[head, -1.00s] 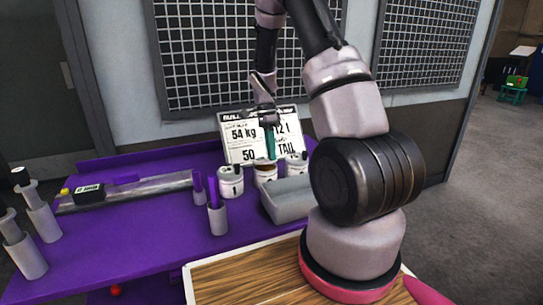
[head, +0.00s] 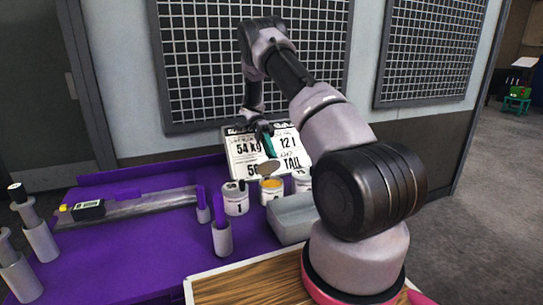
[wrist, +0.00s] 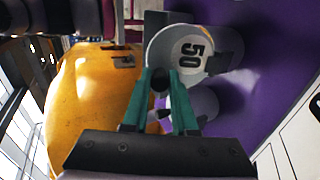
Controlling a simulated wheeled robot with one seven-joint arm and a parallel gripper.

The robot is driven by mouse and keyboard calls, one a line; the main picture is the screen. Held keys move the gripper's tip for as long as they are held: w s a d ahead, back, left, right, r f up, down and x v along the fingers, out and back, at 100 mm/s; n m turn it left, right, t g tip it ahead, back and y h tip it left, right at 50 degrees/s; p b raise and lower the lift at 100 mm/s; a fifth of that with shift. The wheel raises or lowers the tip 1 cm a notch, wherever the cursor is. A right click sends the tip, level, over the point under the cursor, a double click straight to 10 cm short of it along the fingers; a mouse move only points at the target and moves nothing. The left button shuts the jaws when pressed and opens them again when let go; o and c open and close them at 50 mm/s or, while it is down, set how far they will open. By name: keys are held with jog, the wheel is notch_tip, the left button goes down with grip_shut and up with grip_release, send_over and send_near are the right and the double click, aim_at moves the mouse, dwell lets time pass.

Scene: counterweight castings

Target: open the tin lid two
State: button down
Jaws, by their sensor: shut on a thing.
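Tin two, the middle tin (head: 271,189), stands open on the purple bench with yellow contents showing at its top. Its brownish round lid (head: 268,168) is above the tin and apart from it, slightly tilted. My gripper (head: 270,155), with teal fingers, is shut on the lid from above. In the wrist view the fingertips (wrist: 160,82) meet at a small dark knob; the lid's disc is hard to make out there. Tin 1 (head: 236,200) stands to the left, and a third tin (head: 302,182) to the right is partly hidden.
A grey block (head: 291,218) stands in front of the tins. A purple-topped cylinder (head: 221,238) stands at front left. A sign board (head: 240,148) stands behind. The bench's left middle (head: 130,240) is clear. A large yellow surface (wrist: 85,110) fills the wrist view's left.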

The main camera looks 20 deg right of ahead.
jog(key=shift+w+g, duration=0.2)
jog(key=shift+g, duration=0.1)
jog(key=c, duration=0.7)
grip_release()
notch_tip(320, 180, up, 10)
